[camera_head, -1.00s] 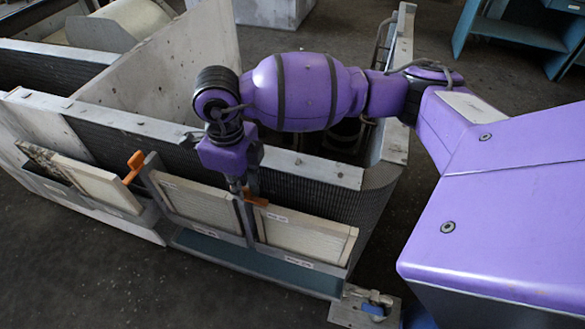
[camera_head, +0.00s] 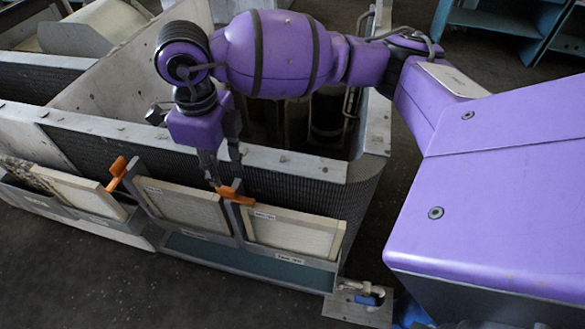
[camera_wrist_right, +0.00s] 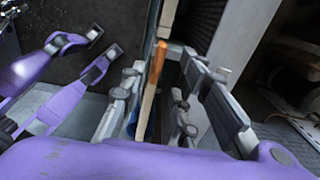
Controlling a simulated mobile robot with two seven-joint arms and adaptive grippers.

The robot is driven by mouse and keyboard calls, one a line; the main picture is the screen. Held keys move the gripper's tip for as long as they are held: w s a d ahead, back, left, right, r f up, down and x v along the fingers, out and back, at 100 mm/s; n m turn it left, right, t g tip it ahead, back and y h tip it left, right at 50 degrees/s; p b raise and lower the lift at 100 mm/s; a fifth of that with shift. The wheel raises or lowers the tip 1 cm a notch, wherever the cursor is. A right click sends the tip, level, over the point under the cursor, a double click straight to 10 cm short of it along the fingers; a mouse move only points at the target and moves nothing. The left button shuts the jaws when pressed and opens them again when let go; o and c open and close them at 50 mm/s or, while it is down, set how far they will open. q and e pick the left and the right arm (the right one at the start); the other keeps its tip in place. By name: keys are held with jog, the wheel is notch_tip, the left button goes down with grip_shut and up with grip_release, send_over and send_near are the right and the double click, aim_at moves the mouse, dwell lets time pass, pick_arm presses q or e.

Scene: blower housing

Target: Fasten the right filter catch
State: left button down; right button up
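The right orange filter catch (camera_head: 235,195) lies nearly flat across the top of the upright between the middle filter panel (camera_head: 185,207) and the right filter panel (camera_head: 295,233). The left orange catch (camera_head: 117,172) stands tilted upward at the left upright. My right gripper (camera_head: 222,178) points down just above the right catch. In the right wrist view the catch (camera_wrist_right: 159,60) shows between the spread fingers of my right gripper (camera_wrist_right: 163,66), with gaps at both sides. Contact cannot be told.
The grey housing wall (camera_head: 300,164) runs behind the filters, close to my right gripper. A metal plate with a blue-handled clamp (camera_head: 368,300) sits at the front right corner. The floor (camera_head: 60,285) in front is clear. A blue shelf (camera_head: 490,30) stands at the back right.

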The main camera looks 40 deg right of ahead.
aim_at(225, 187)
notch_tip(225, 187, up, 5)
jog(key=shift+r, duration=0.2)
dwell(0.4)
